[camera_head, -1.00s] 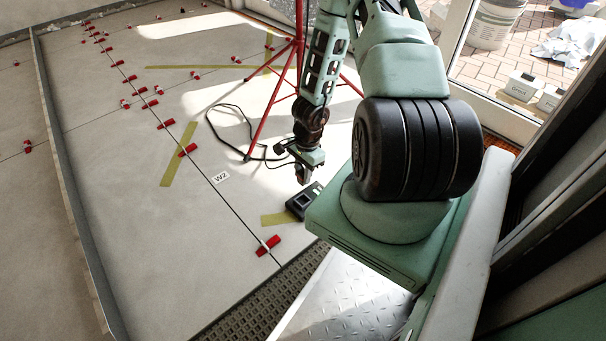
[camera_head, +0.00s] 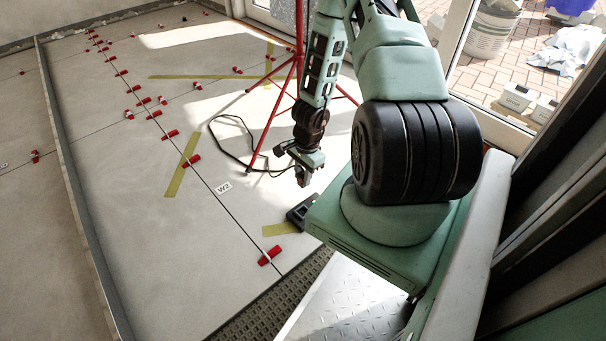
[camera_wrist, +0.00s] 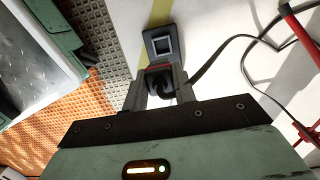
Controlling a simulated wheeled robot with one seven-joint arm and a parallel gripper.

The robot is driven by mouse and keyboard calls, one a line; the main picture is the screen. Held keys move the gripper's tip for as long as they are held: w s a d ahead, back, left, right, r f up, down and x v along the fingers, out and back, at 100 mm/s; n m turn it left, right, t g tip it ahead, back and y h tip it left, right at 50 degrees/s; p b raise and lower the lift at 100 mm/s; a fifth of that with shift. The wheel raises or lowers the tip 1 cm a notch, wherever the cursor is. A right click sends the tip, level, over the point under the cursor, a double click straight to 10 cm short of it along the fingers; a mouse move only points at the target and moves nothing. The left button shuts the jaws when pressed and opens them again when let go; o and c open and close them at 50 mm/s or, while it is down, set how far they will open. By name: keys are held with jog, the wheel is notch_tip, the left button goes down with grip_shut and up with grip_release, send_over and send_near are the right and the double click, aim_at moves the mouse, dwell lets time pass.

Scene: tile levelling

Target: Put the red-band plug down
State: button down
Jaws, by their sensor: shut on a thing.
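My gripper (camera_wrist: 160,92) is shut on the red-band plug (camera_wrist: 161,82), a dark plug with a little red showing at its far end in the wrist view. In the head view my gripper (camera_head: 302,179) hangs above the pale tiled floor, near a dark box-shaped device (camera_head: 298,214). The wrist view shows this device (camera_wrist: 160,46) with a square window, just beyond the plug. I cannot tell whether the plug touches it. The plug is too small to make out in the head view.
A black cable (camera_head: 222,118) loops over the floor by the red tripod (camera_head: 281,100). Red tile clips (camera_head: 270,255) line the joints. Yellow tape (camera_head: 183,165) marks the floor. A dark grating (camera_head: 262,309) borders my base. Open tile lies left of the device.

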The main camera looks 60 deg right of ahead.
jog(key=w+d+f+m+t+h+b, duration=0.1)
jog(key=w+d+f+m+b, duration=0.15)
jog(key=w+f+m, duration=0.45)
jog(key=w+d+f+m+h+b, duration=0.1)
jog(key=w+d+f+m+b, duration=0.15)
jog(key=w+m, duration=0.7)
jog(key=shift+m, duration=0.85)
jog(key=f+b, duration=0.2)
jog(key=f, duration=0.1)
jog(key=f+b, duration=0.2)
jog(key=f, duration=0.1)
jog(key=s+f+b, duration=0.1)
jog(key=f+b, duration=0.1)
jog(key=f, duration=0.1)
jog(key=shift+a+f+b, duration=0.1)
jog(key=shift+f+b, duration=0.15)
jog(key=shift+b, duration=0.15)
jog(key=shift+r, duration=0.15)
jog(key=shift+s, duration=0.1)
jog(key=c, duration=1.1)
grip_release()
